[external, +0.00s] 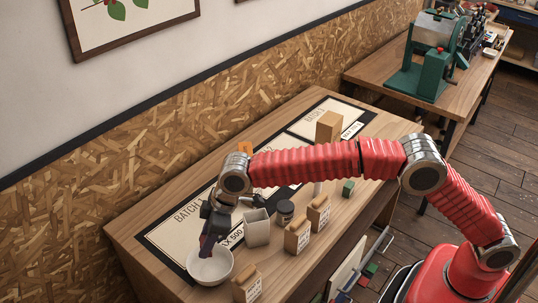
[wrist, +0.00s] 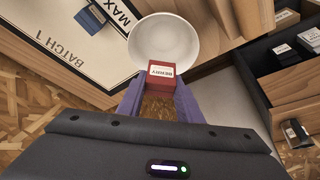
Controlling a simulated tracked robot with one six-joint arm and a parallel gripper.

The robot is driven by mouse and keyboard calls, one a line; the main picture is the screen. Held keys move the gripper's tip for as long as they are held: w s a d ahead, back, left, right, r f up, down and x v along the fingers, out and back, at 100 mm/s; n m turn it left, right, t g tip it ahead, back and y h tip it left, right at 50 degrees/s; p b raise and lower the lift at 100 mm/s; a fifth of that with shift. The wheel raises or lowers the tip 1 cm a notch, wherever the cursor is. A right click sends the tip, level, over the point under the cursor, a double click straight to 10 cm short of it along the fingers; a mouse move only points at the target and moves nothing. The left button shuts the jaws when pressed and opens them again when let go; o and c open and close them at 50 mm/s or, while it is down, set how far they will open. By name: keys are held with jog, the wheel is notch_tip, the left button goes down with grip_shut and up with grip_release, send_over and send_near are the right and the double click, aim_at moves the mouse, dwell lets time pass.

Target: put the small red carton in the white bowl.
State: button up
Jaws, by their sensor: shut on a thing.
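The small red carton (wrist: 163,74) with a white label is held between the purple fingers of my gripper (wrist: 160,88) in the wrist view. The fingers are shut on it. The white bowl (wrist: 150,38) lies just past the carton there, and the carton overlaps its near rim in the picture. In the external view my gripper (external: 208,245) points down at the back left part of the white bowl (external: 214,277), near the table's front. The carton is hard to make out there, and I cannot tell its height over the bowl. The bowl looks empty where visible.
Kraft bags (external: 247,286) (external: 297,237) (external: 318,214) stand along the table's front edge. A pale open container (external: 256,230) and a dark jar (external: 285,211) stand right of my gripper. A blue box (wrist: 90,18) is on the batch mat (wrist: 68,45). A green cube (external: 348,188) sits farther right.

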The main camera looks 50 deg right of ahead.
jog(key=shift+f, duration=0.15)
send_near(205, 273)
jog(key=shift+w+a, duration=0.6)
jog(key=shift+w, duration=0.1)
jog(key=shift+f, duration=2.35)
jog(key=shift+f, duration=0.1)
jog(key=o, duration=1.1)
jog(key=v, duration=1.2)
